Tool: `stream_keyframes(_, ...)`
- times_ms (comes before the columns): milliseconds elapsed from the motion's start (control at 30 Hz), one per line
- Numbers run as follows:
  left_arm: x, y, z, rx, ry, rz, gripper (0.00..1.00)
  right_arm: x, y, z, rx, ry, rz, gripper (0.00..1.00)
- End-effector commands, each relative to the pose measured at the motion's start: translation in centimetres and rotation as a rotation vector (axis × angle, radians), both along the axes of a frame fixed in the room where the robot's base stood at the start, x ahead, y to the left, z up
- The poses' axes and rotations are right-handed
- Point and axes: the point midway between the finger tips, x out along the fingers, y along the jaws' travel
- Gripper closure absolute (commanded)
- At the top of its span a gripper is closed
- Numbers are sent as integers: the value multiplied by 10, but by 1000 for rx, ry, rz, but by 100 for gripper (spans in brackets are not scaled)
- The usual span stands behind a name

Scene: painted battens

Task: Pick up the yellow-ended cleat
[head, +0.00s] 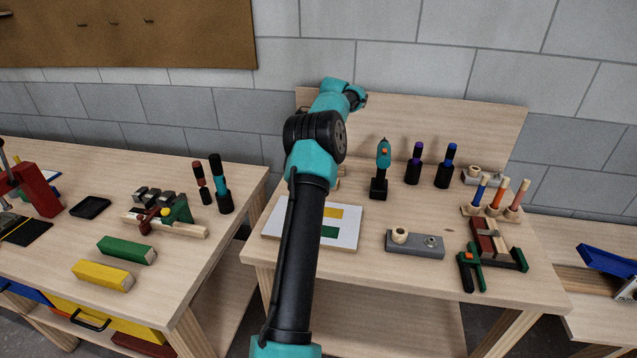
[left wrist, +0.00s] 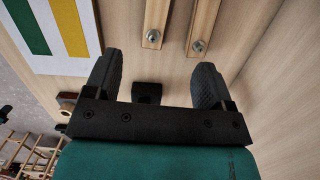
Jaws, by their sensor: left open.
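My left gripper (left wrist: 155,80) is open and empty in the left wrist view, its two dark fingers wide apart. Ahead of the fingers, two pale wooden strips with a metal screw in each lie side by side, one strip (left wrist: 154,22) in line with the gap and another strip (left wrist: 204,24) to its right. Their far ends are cut off by the picture edge, so I cannot tell which has a yellow end. In the head view my arm covers this area, and the fingers are not clear. My right gripper is not in view.
A white board (head: 346,218) with yellow and green patches lies beside my arm. A cordless drill (head: 382,168), dark bottles and a grey block (head: 414,243) stand to the right. A yellow block (head: 103,275) and a green block (head: 127,250) lie on the left bench.

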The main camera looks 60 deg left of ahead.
Motion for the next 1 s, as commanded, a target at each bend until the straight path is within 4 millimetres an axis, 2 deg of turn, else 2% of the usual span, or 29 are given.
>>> stream_keyframes(133, 0, 0, -2, -1, 0, 1, 23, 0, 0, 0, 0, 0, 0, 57)
stream_keyframes(267, -1, 1, -13, -2, 1, 1, 23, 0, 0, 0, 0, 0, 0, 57)
stream_keyframes(800, -11, 10, -101, -2, 0, 3, 23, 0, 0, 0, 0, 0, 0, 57)
stream_keyframes(1000, -13, 12, -120, -2, -1, 2, 23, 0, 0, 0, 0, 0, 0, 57)
